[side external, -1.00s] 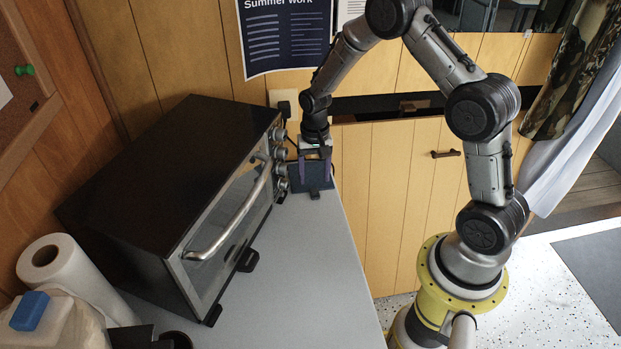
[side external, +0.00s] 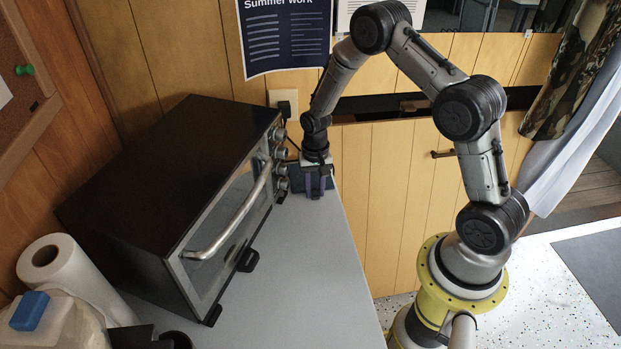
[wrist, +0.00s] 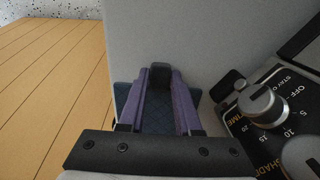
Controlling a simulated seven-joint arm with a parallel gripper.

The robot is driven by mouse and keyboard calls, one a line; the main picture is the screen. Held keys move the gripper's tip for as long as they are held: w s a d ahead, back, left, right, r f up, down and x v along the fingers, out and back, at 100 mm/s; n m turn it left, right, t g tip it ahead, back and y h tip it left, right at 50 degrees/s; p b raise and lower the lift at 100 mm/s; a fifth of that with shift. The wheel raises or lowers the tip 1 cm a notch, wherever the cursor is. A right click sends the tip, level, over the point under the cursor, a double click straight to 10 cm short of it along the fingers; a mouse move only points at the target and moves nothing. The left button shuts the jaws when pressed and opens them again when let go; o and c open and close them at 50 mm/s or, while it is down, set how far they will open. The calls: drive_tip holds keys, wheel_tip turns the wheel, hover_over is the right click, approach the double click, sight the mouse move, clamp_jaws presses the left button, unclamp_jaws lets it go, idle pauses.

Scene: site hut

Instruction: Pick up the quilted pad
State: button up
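The quilted pad (wrist: 160,112) is dark blue with a diamond stitch. In the wrist view it shows between my fingers and a little past their outer sides. In the side view only a dark blue part of the pad (side external: 296,178) shows, mostly behind my gripper. My gripper (side external: 316,193) points down over the pad at the counter's far end. In the wrist view its two purple fingers (wrist: 160,85) stand apart, with a dark block between their far ends. I cannot tell whether the fingers touch the pad.
The toaster oven (side external: 180,165) stands just left of my gripper, its knobs (wrist: 262,104) close by in the wrist view. The grey counter (side external: 300,270) is clear towards the front. A paper towel roll (side external: 70,275) stands front left. Wooden cupboards are behind the counter.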

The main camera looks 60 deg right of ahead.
clamp_jaws()
drive_tip(key=shift+r, duration=0.15)
